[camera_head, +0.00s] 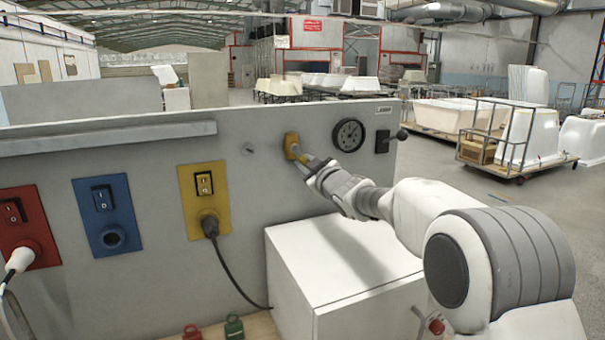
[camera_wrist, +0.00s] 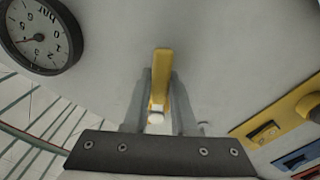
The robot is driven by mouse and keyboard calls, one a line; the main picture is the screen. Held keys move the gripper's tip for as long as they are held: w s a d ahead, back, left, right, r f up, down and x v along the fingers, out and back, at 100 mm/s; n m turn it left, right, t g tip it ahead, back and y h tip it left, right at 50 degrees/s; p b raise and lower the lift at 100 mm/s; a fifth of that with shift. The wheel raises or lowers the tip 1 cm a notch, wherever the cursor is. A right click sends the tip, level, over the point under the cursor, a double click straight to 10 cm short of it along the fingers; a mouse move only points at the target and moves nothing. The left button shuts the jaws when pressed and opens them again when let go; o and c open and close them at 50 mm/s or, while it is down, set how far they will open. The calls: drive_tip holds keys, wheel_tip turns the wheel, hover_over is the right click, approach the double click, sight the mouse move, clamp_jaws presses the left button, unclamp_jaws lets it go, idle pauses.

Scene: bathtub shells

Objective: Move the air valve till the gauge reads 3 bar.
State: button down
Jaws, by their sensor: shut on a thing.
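The air valve's yellow handle (camera_head: 291,146) is on the grey panel, left of the round gauge (camera_head: 348,135). My gripper (camera_head: 300,157) reaches it from the lower right and is shut on it. In the wrist view the yellow handle (camera_wrist: 162,65) stands upright between the two grey fingers of my gripper (camera_wrist: 160,88), its far end showing beyond them. The gauge also shows at the upper left of the wrist view (camera_wrist: 40,33), upside down, with "bar" and several numerals. Its needle is too small and blurred for me to read the value surely.
A black lever switch (camera_head: 383,141) is right of the gauge. Red (camera_head: 26,225), blue (camera_head: 106,215) and yellow (camera_head: 205,200) socket plates are on the panel's left. A white box (camera_head: 340,265) stands below my arm. A black cable hangs from the yellow plate.

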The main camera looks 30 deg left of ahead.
drive_tip(key=shift+w+d+r+n+b, duration=0.1)
drive_tip(key=shift+w+n+b, duration=0.1)
drive_tip(key=shift+n, duration=0.25)
drive_tip(key=shift+w+d+r+n+b, duration=0.1)
drive_tip(key=shift+n+b, duration=0.1)
drive_tip(key=shift+n, duration=0.25)
drive_tip(key=c, duration=0.7)
unclamp_jaws()
drive_tip(key=shift+s, duration=0.1)
drive_tip(key=b+v, duration=0.4)
drive_tip(key=v, duration=1.3)
drive_tip(key=shift+d+r, duration=0.1)
drive_tip(key=shift+d, duration=0.1)
